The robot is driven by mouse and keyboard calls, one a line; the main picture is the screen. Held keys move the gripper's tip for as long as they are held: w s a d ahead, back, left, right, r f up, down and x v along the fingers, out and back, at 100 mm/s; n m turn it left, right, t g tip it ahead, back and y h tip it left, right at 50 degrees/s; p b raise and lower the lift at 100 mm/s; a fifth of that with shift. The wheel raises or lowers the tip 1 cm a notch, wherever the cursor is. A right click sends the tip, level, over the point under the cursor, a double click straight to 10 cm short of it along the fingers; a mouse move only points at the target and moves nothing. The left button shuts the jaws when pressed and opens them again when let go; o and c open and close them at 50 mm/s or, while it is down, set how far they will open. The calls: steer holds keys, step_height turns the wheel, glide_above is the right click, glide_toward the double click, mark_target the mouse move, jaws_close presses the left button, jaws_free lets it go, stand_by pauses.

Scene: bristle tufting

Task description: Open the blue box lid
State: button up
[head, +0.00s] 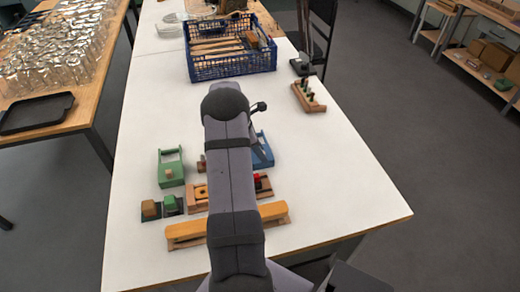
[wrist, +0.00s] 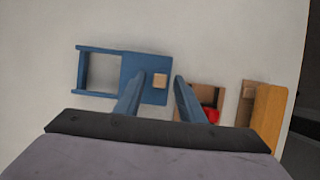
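The blue box (wrist: 98,49) shows in the wrist view as an open frame on the left and a solid blue lid panel (wrist: 135,67) on the right. My gripper (wrist: 160,92) is open and empty, with one finger appearing on each side of the knob. I cannot tell its height above the lid or whether it touches. In the head view the blue box (head: 263,150) is partly hidden behind my arm.
A similar green box (head: 171,172) stands left of my arm. A wooden block with a red piece (wrist: 212,115) and an orange-topped wooden bar (wrist: 270,115) lie close by on the right in the wrist view. A blue crate (head: 230,66) stands farther back.

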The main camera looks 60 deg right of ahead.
jaws_close()
steer(key=shift+d, duration=0.1)
steer(key=shift+w+d+b, duration=0.35)
steer(key=shift+w+d, duration=1.25)
steer(key=shift+w, duration=0.05)
jaws_free()
